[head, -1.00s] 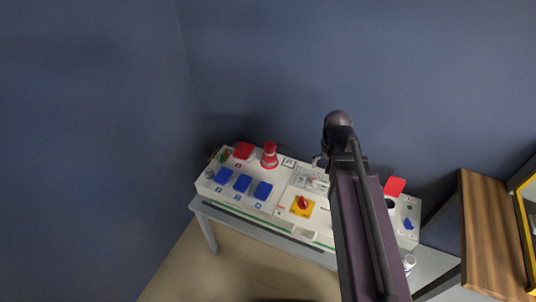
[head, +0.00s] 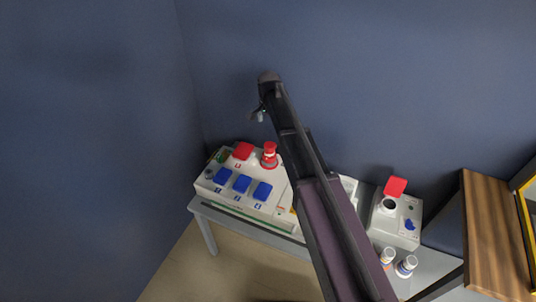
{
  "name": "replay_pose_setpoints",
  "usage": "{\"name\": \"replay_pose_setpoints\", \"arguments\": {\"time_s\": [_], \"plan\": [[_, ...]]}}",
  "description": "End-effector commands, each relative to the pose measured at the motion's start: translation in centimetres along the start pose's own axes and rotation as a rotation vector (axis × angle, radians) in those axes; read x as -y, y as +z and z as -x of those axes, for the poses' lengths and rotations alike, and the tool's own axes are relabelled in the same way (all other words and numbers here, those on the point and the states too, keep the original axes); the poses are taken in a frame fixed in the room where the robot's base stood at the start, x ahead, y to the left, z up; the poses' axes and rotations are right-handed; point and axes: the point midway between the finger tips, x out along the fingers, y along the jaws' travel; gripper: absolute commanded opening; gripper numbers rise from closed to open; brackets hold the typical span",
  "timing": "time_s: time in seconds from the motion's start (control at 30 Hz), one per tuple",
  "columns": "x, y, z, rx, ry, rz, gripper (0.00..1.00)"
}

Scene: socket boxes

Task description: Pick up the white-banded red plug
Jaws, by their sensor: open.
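The white-banded red plug (head: 269,152) stands upright on the white socket box (head: 228,203), towards its back edge, to the right of a raised red lid. My gripper (head: 258,116) is above and slightly left of the plug, apart from it, and holds nothing that I can see. The gripper is small in this view and its fingers are partly hidden by my arm, which reaches up from the lower right and covers the right part of the box.
A red flap (head: 243,150) and several blue covers (head: 242,183) are on the box. A smaller box (head: 397,218) with a raised red lid stands to the right. Two white bottles (head: 388,256) stand at the table's front right. A wooden shelf (head: 490,232) is at far right.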

Motion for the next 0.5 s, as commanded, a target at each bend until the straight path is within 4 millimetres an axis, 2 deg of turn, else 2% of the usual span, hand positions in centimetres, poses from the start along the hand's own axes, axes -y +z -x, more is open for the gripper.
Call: {"name": "replay_pose_setpoints", "arguments": {"time_s": [0.27, 0.5], "plan": [[0.0, 0.0, -0.4, 0.0, 0.0, 0.002, 1.0], [0.0, 0.0, -1.9, 0.0, 0.0, 0.002, 1.0]]}}
